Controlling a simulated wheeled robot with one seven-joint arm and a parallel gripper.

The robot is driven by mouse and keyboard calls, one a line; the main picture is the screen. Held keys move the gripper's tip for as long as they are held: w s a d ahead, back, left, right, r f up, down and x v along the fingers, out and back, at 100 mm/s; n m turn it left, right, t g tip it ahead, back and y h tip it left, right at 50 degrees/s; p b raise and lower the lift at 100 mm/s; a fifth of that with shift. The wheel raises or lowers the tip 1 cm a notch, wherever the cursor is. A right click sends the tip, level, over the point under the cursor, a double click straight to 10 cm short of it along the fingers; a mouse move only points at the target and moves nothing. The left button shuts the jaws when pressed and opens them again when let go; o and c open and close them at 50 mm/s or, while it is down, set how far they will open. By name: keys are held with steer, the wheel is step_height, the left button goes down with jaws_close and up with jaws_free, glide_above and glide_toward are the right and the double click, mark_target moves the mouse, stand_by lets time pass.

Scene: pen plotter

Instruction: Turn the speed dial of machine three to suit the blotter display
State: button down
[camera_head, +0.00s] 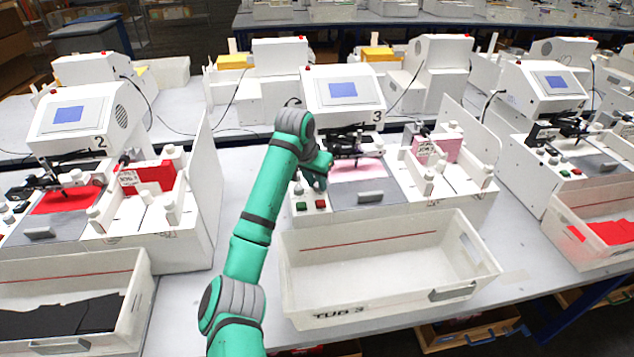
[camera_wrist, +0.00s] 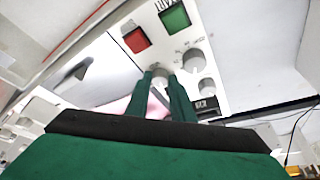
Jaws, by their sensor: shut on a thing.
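Machine three (camera_head: 342,88) is a white pen plotter with a blue display and a "3" on its front, in the middle of the head view. Its display is too small to read. A pink sheet lies under its pen. My gripper (camera_head: 318,178) is over the left side of its control panel and hides part of it. In the wrist view, my gripper's two green fingers (camera_wrist: 165,82) are shut on a grey knob (camera_wrist: 160,72) of the panel. Another grey dial (camera_wrist: 194,60) with print around it stands free just right of the fingers. A smaller knob (camera_wrist: 207,86) sits below that dial.
A red button (camera_wrist: 136,40) and a green button (camera_wrist: 175,18) sit on the panel beyond my fingers. The empty white tub 3 (camera_head: 385,268) stands in front of machine three. Machine two (camera_head: 75,115) stands left and another plotter (camera_head: 541,88) right.

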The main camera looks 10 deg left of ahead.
steer(key=shift+a+m+h, duration=0.15)
steer(key=shift+m+h, duration=0.25)
steer(key=shift+m, duration=0.7)
steer(key=shift+g, duration=0.3)
steer(key=c, duration=1.5)
jaws_free()
steer(key=shift+c, duration=0.2)
steer(key=v, duration=1)
steer(key=shift+a+r, duration=0.2)
steer(key=shift+r, duration=0.15)
steer(key=shift+s+d, duration=0.15)
steer(key=shift+s, duration=0.05)
